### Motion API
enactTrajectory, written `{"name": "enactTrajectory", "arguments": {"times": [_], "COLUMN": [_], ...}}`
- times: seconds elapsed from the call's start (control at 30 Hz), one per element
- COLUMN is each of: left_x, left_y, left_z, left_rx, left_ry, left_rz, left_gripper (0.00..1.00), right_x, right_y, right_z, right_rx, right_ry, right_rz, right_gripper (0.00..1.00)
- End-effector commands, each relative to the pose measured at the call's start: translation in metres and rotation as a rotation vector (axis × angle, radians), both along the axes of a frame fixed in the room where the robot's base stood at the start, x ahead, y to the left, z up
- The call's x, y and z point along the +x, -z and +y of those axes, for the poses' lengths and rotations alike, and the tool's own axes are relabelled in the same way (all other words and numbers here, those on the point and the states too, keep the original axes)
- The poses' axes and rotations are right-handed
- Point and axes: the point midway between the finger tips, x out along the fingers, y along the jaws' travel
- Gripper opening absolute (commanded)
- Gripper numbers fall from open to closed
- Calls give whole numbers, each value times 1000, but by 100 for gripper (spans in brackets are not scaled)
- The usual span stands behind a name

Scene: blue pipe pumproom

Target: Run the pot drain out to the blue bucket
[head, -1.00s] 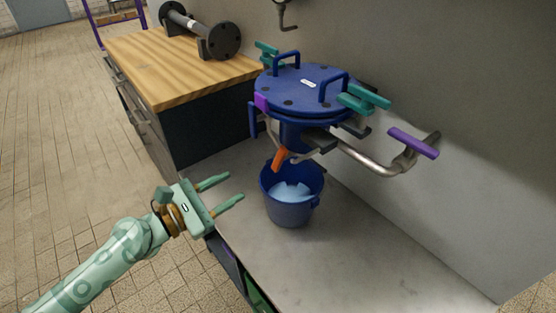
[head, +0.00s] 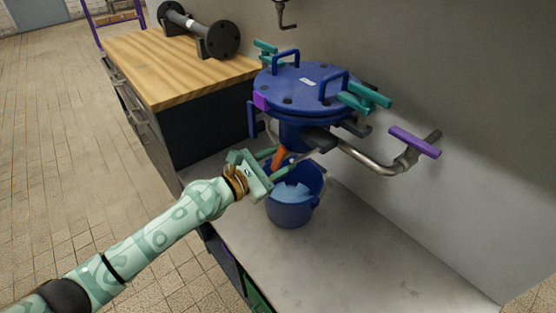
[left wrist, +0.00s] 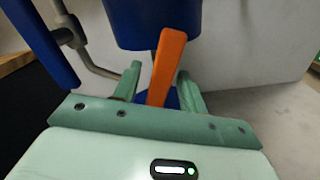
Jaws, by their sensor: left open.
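The blue pot (head: 300,90) with a bolted lid stands over the bench against the wall. An orange drain lever (head: 279,155) hangs under it; it also shows in the left wrist view (left wrist: 167,66), tilted, between my fingers. The blue bucket (head: 292,209), with something pale blue inside, stands on the bench below the pot. My left gripper (head: 277,160) is open at the lever, its fingers on either side of it in the left wrist view (left wrist: 157,85). I cannot tell whether they touch it. My right gripper is not in view.
A pipe with a purple handle (head: 414,142) sticks out right of the pot. Teal clamps (head: 368,95) sit at the lid's edge. A wooden-topped cabinet (head: 170,65) with a flanged dark pipe (head: 195,30) stands at left. The bench front right (head: 370,265) is clear.

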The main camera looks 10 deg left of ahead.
Motion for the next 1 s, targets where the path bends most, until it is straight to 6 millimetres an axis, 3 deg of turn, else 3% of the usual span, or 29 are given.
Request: {"name": "enactTrajectory", "arguments": {"times": [0.03, 0.2, 0.67, 1.0], "left_x": [0, 0, 0, 1], "left_y": [0, 0, 0, 1], "left_z": [0, 0, 1, 1], "left_rx": [0, 0, 57, 250], "left_ry": [0, 0, 0, 0], "left_rz": [0, 0, -59, -250], "left_gripper": [42, 0, 0, 0], "right_x": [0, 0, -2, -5], "right_y": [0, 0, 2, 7], "right_z": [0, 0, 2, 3], "right_rx": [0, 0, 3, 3], "right_ry": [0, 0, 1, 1], "right_rz": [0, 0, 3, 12], "right_gripper": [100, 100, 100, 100]}}
